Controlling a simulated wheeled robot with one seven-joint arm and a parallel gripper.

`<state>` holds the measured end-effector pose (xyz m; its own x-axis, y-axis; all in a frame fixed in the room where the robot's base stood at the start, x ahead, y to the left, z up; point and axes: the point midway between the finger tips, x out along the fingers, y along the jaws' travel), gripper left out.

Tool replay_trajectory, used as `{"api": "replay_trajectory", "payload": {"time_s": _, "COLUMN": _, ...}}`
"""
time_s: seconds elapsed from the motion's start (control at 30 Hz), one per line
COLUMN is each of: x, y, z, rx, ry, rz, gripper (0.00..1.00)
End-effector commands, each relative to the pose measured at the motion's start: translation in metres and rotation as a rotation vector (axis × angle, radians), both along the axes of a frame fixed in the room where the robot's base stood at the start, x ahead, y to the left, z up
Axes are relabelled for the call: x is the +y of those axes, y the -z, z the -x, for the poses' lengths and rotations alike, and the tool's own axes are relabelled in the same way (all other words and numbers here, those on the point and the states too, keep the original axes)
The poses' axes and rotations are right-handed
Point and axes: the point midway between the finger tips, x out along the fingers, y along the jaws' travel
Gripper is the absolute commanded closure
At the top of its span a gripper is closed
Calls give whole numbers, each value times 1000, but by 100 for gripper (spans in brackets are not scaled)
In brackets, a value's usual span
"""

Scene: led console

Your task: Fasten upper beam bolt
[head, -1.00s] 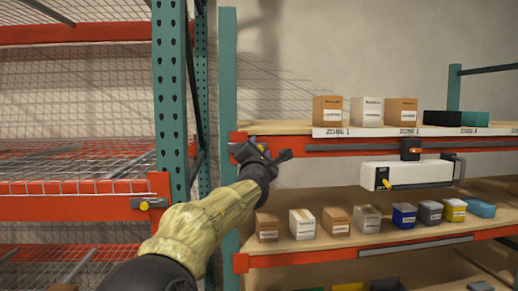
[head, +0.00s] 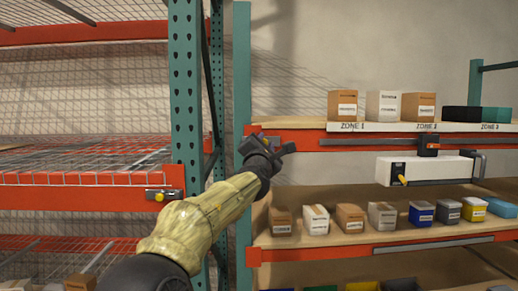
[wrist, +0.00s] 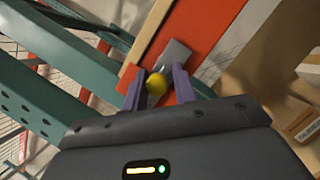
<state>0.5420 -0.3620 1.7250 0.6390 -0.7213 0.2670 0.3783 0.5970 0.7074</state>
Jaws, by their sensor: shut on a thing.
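The upper beam bolt has a yellow head (wrist: 157,84) on a grey plate (wrist: 174,54) at the end of the orange beam (wrist: 208,28). My gripper (wrist: 158,88) has its two purple-grey fingers on either side of the yellow head, shut on it. In the head view my gripper (head: 268,147) is at the left end of the right rack's upper orange beam, beside the green post (head: 242,80). It partly hides the bolt there. How deep the bolt sits cannot be told.
A white console (head: 430,170) with a yellow handle hangs below the beam to the right. Boxes (head: 383,106) stand on the shelf above, several more below. Another yellow bolt (head: 159,195) is on the left rack's beam, beside a green perforated post (head: 186,100).

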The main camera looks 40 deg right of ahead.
Motion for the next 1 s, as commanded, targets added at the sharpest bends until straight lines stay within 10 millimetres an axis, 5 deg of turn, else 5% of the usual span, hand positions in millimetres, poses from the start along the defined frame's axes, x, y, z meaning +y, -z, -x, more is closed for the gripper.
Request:
{"api": "replay_trajectory", "payload": {"time_s": 0.37, "x": 3, "y": -6, "z": -2, "rx": -7, "ry": -4, "rz": 12, "gripper": 100}}
{"api": "replay_trajectory", "payload": {"time_s": 0.4, "x": 3, "y": -6, "z": -2, "rx": -7, "ry": -5, "rz": 11, "gripper": 71}}
{"api": "replay_trajectory", "payload": {"time_s": 0.5, "x": 3, "y": -5, "z": -2, "rx": -6, "ry": -3, "rz": 10, "gripper": 57}}
{"api": "replay_trajectory", "payload": {"time_s": 1.0, "x": 2, "y": -1, "z": 0, "rx": -3, "ry": 2, "rz": 5, "gripper": 57}}
